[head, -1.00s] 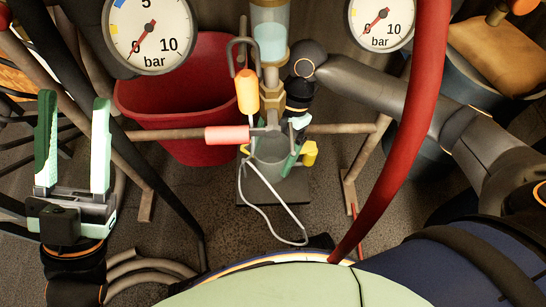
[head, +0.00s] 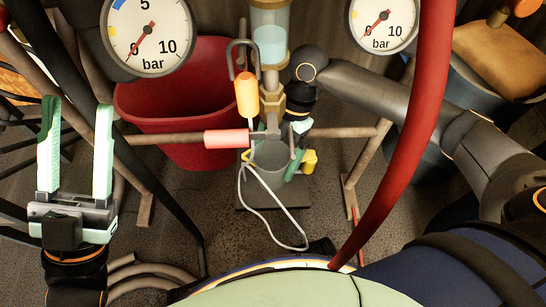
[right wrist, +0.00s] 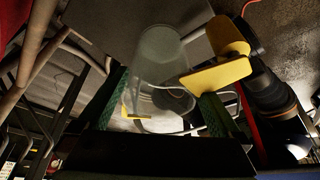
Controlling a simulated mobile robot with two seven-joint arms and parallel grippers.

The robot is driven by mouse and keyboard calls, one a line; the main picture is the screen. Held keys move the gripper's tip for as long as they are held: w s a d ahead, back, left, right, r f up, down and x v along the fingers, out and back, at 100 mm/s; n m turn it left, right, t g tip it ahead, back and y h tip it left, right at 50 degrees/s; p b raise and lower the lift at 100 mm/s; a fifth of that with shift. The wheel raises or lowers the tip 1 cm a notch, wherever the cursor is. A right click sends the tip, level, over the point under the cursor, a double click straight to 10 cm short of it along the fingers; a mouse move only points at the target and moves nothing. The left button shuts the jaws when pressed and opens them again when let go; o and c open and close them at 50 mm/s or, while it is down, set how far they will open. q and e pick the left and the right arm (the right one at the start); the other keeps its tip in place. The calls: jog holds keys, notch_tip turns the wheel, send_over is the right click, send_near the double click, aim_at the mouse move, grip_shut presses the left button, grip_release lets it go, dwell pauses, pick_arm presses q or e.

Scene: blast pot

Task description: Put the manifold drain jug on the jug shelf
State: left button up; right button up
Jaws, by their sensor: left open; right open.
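A grey translucent jug (head: 269,156), apparently the drain jug, stands upright under the manifold's outlet in the head view. In the right wrist view the jug (right wrist: 160,58) shows as a clear cylinder between my green fingers. My right gripper (head: 274,160) is open around the jug; I cannot tell whether either finger touches it. A yellow piece (right wrist: 217,75) sits beside the right finger in the wrist view. My left gripper (head: 77,106) is open and empty at the far left. I cannot identify the jug shelf.
The manifold pipe with an orange handle (head: 247,95) and a pink handle (head: 227,139) is close above the jug. A white looped line (head: 268,215) hangs in front. A red bin (head: 180,100) stands behind, and a red hose (head: 410,150) crosses at right.

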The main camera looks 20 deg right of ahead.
aim_at(282, 156)
jog(key=p+v, duration=0.2)
jog(key=v, duration=0.4)
jog(key=shift+d+r, duration=0.1)
jog(key=shift+r, duration=0.05)
dwell(1.2)
